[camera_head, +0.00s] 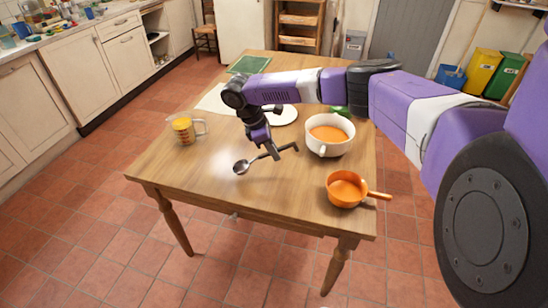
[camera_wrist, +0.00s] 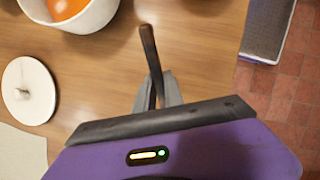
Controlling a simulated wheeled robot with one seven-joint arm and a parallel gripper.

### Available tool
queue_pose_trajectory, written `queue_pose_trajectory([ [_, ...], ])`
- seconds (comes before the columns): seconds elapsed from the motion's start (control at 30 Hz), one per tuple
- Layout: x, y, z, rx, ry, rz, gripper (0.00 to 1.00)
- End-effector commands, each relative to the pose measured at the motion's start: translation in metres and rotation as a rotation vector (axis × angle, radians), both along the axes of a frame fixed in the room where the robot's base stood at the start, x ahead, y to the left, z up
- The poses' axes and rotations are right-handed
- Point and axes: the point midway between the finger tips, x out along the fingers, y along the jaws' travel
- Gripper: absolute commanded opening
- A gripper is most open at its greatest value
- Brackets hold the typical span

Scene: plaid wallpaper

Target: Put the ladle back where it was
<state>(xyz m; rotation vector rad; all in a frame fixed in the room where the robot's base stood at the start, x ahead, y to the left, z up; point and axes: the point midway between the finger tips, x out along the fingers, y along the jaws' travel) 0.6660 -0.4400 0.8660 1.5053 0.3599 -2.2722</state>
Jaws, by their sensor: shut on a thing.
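My gripper (camera_head: 273,148) is shut on the ladle, over the middle of the wooden table. The ladle's metal bowl (camera_head: 241,167) points to the left in the head view, and its dark handle (camera_wrist: 151,48) stands up between the fingers in the wrist view. I cannot tell whether the bowl touches the table. A white pot (camera_head: 313,146) with orange soup stands right of my gripper. An orange saucepan (camera_head: 347,202) with orange contents stands nearer the table's front right, its handle pointing right.
A glass measuring cup (camera_head: 185,132) with orange liquid stands on the table's left. A white lid (camera_wrist: 42,78) with a knob lies beside the pot and a pale cloth (camera_wrist: 20,150). A green board (camera_head: 249,65) lies at the far end. The table's front left is clear.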

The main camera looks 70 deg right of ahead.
Motion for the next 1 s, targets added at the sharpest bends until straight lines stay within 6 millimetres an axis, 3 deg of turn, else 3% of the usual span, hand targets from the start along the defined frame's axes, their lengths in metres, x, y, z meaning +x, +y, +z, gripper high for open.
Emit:
queue_pose_trajectory([
  [0.17, 0.0, 0.001, -0.025, 0.001, 0.003, -0.001, 0.0],
  [0.53, 0.0, 0.0, -0.029, 0.001, 0.0, 0.0, 0.0],
  [0.57, 0.0, 0.0, -0.029, 0.001, 0.0, 0.0, 0.15],
  [0.67, 0.0, 0.0, -0.029, 0.0, 0.0, 0.0, 0.34],
  [1.0, 0.0, 0.0, -0.028, 0.0, 0.0, 0.0, 0.35],
])
